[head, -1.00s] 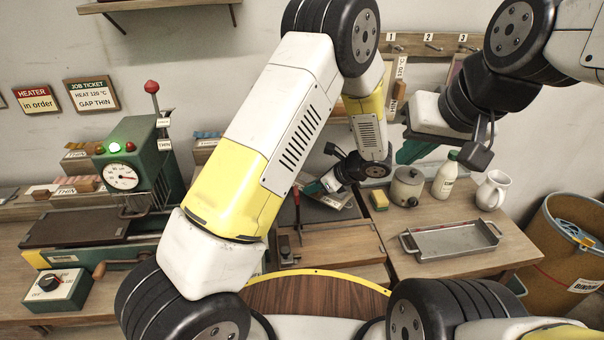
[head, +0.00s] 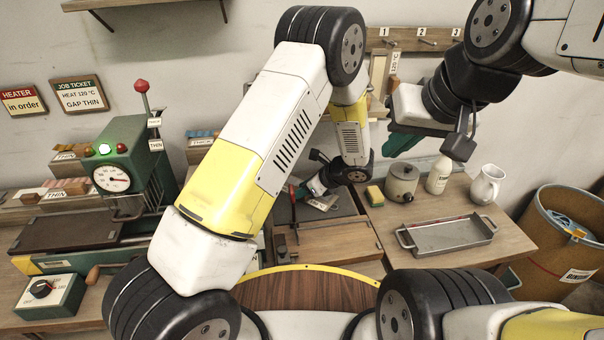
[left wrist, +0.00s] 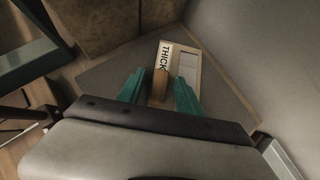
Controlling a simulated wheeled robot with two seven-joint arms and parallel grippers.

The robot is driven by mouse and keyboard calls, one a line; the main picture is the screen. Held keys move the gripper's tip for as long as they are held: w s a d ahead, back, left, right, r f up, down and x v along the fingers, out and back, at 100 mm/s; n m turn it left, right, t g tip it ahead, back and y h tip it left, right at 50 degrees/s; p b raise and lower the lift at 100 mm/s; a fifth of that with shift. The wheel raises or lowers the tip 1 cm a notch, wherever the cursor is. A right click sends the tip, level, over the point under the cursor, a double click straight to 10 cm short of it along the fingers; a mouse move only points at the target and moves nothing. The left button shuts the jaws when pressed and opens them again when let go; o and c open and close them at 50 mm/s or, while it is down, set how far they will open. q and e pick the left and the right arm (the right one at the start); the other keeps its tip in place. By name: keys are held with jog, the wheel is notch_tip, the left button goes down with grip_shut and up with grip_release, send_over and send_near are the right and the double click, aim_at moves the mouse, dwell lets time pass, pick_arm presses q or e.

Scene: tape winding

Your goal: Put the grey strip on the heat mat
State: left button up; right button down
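A board with a THICK label (left wrist: 164,60) lies on a dark grey surface in the left wrist view. A pale grey piece (left wrist: 188,66) lies in its frame; I cannot tell whether it is the grey strip. My left gripper (left wrist: 158,90) has its green fingers apart over the board, with a brown wooden block (left wrist: 159,86) seen between them. In the head view my left gripper (head: 304,191) is low over the back of the bench. My right gripper (head: 404,142) hangs above the bench at right; its finger gap is unclear. A dark flat plate (head: 65,229) by the heater may be the heat mat.
The green heater press (head: 125,172) has a lit green lamp and a dial; a knob box (head: 50,296) stands in front. A sponge (head: 375,196), tin (head: 402,183), bottle (head: 439,175), jug (head: 487,184) and metal tray (head: 446,236) are at right. A wooden board (head: 330,243) lies mid-bench.

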pick_arm(q)
jog(key=v, duration=1.2)
jog(key=shift+r, duration=0.15)
